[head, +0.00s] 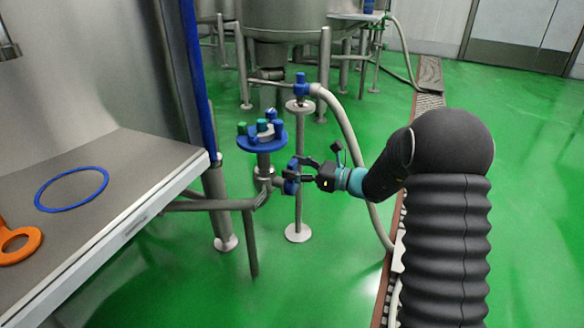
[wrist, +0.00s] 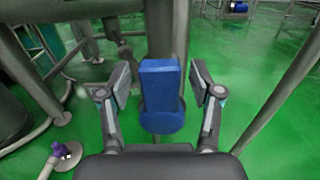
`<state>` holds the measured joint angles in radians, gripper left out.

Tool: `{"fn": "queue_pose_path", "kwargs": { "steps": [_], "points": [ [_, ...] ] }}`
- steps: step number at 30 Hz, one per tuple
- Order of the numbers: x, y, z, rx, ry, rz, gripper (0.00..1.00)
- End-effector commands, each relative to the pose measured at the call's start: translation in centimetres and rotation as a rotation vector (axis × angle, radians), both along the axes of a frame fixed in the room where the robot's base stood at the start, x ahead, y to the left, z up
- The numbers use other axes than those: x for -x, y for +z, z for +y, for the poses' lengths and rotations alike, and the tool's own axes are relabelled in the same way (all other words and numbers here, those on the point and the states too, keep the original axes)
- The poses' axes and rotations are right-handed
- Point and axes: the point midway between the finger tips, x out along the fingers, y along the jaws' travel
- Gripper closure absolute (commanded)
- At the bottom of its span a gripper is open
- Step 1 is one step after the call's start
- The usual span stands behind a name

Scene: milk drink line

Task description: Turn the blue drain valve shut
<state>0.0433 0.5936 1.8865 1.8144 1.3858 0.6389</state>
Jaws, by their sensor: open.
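The blue drain valve handle (wrist: 160,82) stands upright in the middle of the wrist view, a flat lever above a rounded blue hub. In the head view the blue valve (head: 291,186) sits on the steel pipework below a round blue plate, partly hidden by my fingers. My gripper (head: 299,170) reaches it from the right. In the wrist view my gripper (wrist: 158,84) is open, one finger on each side of the handle, with a visible gap on both sides. The valve's inner parts behind the handle are hidden.
A blue plate (head: 262,143) with small green, blue and grey parts is above the valve. A thin stand (head: 298,215) rises close to my fingers, with a grey hose (head: 349,135) curving past my arm. A steel bench (head: 110,185) is at left. Green floor is open below.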

Motion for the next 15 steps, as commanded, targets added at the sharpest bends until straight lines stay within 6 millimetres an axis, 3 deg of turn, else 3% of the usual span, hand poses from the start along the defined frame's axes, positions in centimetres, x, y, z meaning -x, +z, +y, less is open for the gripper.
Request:
{"fn": "queue_pose_path", "kwargs": {
  "steps": [12, 15],
  "points": [
    [-0.28, -0.01, 0.79, 0.001, 0.0, 0.0, 0.35],
    [-0.27, 0.0, 0.78, 0.0, 0.0, 0.0, 0.58]
  ]
}}
